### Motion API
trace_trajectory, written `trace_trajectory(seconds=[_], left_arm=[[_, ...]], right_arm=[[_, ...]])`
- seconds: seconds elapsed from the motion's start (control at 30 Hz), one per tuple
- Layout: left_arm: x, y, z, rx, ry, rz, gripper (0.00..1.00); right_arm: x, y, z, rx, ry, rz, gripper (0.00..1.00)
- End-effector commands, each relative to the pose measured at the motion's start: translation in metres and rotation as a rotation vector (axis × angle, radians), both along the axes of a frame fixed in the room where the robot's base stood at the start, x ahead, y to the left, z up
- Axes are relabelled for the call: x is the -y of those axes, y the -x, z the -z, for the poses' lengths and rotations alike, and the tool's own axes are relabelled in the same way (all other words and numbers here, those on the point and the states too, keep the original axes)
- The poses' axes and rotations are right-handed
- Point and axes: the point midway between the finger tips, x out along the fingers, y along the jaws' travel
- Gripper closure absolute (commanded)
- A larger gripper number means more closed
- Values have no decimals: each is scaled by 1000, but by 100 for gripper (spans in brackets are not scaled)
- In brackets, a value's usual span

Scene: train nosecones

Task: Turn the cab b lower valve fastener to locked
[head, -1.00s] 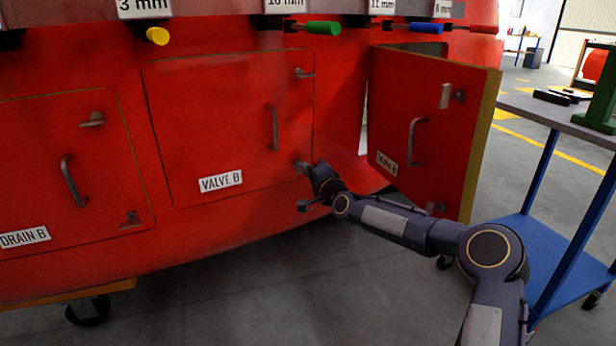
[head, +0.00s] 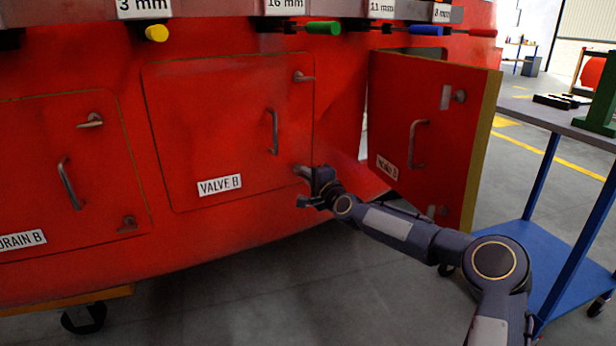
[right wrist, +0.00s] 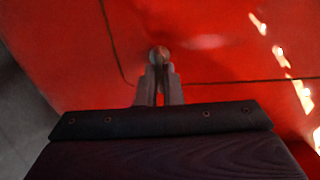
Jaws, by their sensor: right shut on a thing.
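The VALVE B panel (head: 215,120) is a closed red door with a vertical handle (head: 272,132) near its right edge. Its upper fastener (head: 303,76) points to the right across the panel edge. The lower valve fastener (head: 301,170) is at the lower right corner, partly hidden by my right gripper (head: 310,181). In the right wrist view, my right gripper (right wrist: 159,78) has its fingers close together on the rounded grey fastener (right wrist: 159,53), beside the panel's corner seam. How the lower fastener is turned is hard to tell. My left gripper is not in view.
An open red door (head: 430,130) stands out just right of the panel. A blue trolley (head: 545,255) stands at the right. The DRAIN B panel (head: 70,170) is at the left. Coloured-handled tools (head: 323,28) hang along the rail above.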

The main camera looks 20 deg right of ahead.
Motion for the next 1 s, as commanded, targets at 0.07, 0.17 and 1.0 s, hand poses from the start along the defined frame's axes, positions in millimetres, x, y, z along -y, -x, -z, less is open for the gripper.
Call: trace_trajectory(seconds=[0.07, 0.17, 1.0], left_arm=[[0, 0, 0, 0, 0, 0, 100], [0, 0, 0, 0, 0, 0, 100], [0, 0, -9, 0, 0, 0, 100]], right_arm=[[1, 0, 0, -1, -3, 1, 91], [1, 0, 0, 0, -2, 1, 78], [16, 67, 0, -2, -1, 1, 72]])
